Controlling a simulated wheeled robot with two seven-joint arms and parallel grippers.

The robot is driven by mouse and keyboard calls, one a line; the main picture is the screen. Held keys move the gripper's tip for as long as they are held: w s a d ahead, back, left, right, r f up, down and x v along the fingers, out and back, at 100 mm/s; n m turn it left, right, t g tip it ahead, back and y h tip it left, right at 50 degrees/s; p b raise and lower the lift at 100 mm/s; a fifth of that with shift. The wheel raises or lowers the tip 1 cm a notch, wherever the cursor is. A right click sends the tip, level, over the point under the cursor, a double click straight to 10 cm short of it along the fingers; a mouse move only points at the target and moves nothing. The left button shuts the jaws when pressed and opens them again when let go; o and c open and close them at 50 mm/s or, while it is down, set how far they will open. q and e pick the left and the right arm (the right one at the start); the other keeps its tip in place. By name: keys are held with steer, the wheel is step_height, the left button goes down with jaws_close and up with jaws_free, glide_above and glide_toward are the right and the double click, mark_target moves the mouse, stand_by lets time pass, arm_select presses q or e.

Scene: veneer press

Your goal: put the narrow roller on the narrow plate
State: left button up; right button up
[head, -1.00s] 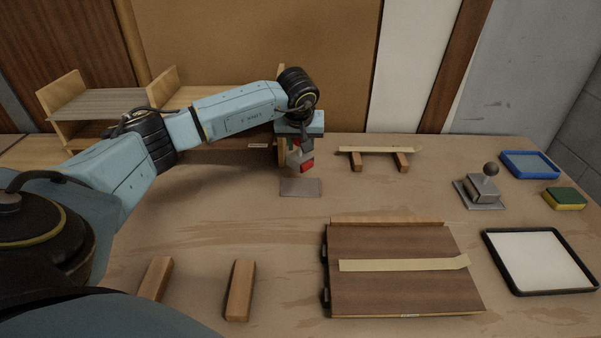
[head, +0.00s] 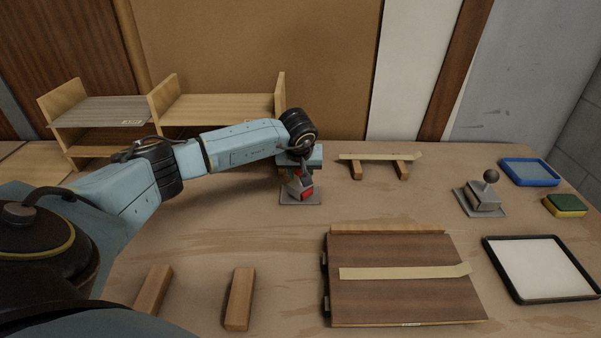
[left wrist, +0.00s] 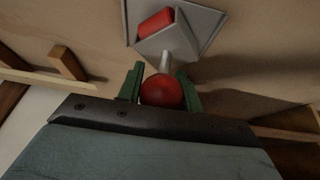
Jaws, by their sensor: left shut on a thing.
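The narrow roller (head: 307,193) has a red roller in a grey frame and a red ball handle (left wrist: 162,92). My left gripper (head: 297,170) is shut on this handle, with its green fingers (left wrist: 160,82) on either side of the ball. The narrow plate (head: 287,198) is a small grey sheet on the bench and also shows in the left wrist view (left wrist: 207,18). The roller is upright right over the plate, at or very near its surface; I cannot tell whether it touches. My right gripper is not in view.
A grey tool with a dark ball handle (head: 490,176) stands on another plate at the right. A blue tray (head: 530,182), a sponge (head: 566,205) and a black-rimmed tray (head: 493,255) are nearby. A brown panel (head: 400,300) lies in front, and wooden blocks (head: 240,300) at front left.

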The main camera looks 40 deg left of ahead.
arm_select(q)
steer(key=shift+s+d+f, duration=0.1)
steer(key=shift+s+f, duration=0.05)
steer(key=shift+f, duration=0.35)
steer(key=shift+c, duration=0.9)
steer(key=o, duration=0.8)
steer(key=shift+f, duration=0.15)
steer(key=o, duration=0.4)
steer(key=shift+f, duration=0.1)
steer(key=shift+r, duration=0.2)
steer(key=shift+r, duration=0.25)
steer(key=v, duration=1.2)
steer(key=shift+r+p, duration=0.4)
